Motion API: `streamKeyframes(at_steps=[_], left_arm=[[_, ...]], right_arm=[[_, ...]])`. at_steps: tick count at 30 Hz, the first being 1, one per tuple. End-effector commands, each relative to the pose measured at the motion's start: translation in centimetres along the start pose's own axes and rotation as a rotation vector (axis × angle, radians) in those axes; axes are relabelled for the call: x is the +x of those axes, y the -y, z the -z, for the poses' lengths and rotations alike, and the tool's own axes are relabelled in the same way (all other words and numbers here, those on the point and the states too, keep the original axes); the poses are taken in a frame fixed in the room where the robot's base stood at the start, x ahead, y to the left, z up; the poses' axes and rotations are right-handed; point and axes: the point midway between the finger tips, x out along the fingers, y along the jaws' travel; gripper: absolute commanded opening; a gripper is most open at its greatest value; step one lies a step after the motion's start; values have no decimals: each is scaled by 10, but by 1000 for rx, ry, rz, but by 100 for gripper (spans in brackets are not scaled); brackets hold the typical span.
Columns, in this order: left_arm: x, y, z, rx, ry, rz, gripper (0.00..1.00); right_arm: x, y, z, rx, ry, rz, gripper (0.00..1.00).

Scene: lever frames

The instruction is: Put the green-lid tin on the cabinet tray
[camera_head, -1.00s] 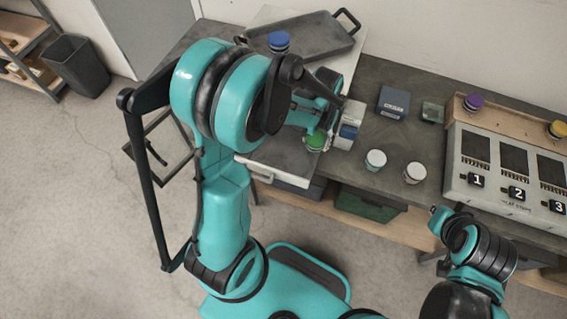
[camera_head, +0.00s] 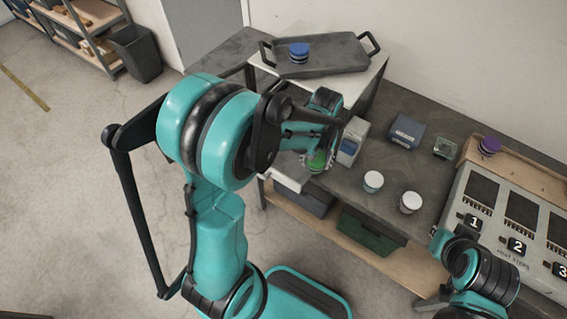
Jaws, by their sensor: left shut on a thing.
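The green-lid tin (camera_head: 318,161) is at the left end of the workbench, beside a pale box with a blue panel. My left gripper (camera_head: 315,153) is shut on it; the arm and fingers hide much of the tin's body. I cannot tell whether the tin is clear of the surface below. The dark cabinet tray (camera_head: 340,58), with a handle at each end, lies on the white cabinet top behind my left gripper. A blue-lid tin (camera_head: 299,50) stands on its left part. My right arm shows at the lower right, but its gripper is not visible.
The tray's middle and right are bare. Two white-lid tins (camera_head: 373,181) (camera_head: 410,202) stand on the bench right of my left gripper. The pale box (camera_head: 351,143) and a dark blue box (camera_head: 406,131) stand behind them.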

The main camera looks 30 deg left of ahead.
Motion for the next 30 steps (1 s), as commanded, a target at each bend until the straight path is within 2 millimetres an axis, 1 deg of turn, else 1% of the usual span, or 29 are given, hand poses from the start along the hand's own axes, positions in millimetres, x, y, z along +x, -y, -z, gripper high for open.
streamKeyframes(at_steps=[8,15,18,21,23,25,29,30], left_arm=[[-25,-2,-3,-295,0,0,19],[-54,-3,-8,-665,0,0,19],[-63,-4,-10,-791,0,0,19],[-68,-3,-11,-866,0,0,19],[-67,0,-10,-891,0,0,19],[-61,8,-7,-905,0,0,19],[-42,34,4,-909,0,0,19],[-36,44,7,-908,0,0,19]], right_arm=[[-3,0,2,0,0,0,0],[-6,0,5,0,0,0,0],[-7,0,5,0,0,0,0],[-7,0,5,0,0,0,0],[-6,0,4,0,0,0,0],[-3,0,2,0,0,0,0],[6,0,-4,0,0,0,0],[8,0,-6,0,0,0,0]])
